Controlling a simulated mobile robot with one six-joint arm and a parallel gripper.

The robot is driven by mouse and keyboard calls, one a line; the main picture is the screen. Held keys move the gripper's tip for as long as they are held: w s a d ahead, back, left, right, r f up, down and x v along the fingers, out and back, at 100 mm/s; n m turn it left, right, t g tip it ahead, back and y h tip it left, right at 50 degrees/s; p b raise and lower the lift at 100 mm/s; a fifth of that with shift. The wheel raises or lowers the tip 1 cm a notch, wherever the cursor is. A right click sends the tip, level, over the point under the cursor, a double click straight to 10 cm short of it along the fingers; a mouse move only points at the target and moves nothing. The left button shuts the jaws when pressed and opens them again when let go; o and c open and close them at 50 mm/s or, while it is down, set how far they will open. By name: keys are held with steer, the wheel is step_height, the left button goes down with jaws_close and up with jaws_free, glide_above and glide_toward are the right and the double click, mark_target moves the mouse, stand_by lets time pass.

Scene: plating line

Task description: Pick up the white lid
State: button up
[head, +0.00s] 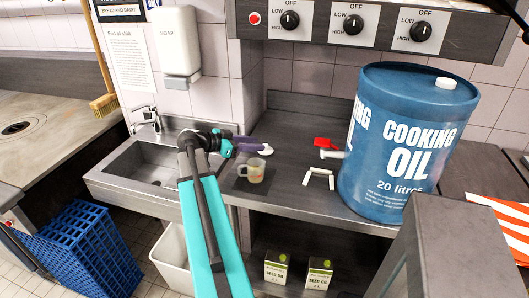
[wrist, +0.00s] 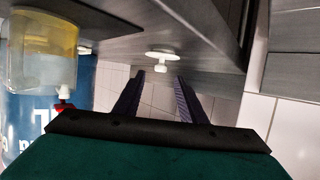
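The white lid (head: 266,150) lies on the dark steel counter behind the measuring jug. It also shows in the wrist view (wrist: 162,54) as a pale disc with a small knob. My gripper (head: 256,145) reaches in from the left, close to the lid in the head view. In the wrist view its two purple fingers (wrist: 160,76) are apart with nothing held between them. The knob appears in line with the gap between the fingertips. I cannot tell whether the fingers touch the lid.
The jug (head: 252,171) with yellowish contents stands just in front of the lid. A white bracket-shaped item (head: 318,179), a red item (head: 323,142) and a large blue oil drum (head: 400,135) are to the right. The sink (head: 150,165) is on the left.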

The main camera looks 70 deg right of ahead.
mark_target(266, 144)
steer(key=shift+s+d+f, duration=0.15)
steer(key=shift+s+d, duration=0.1)
steer(key=shift+p+x, duration=1.2)
steer(key=shift+x, duration=1.4)
steer(key=shift+f, duration=0.15)
jaws_close()
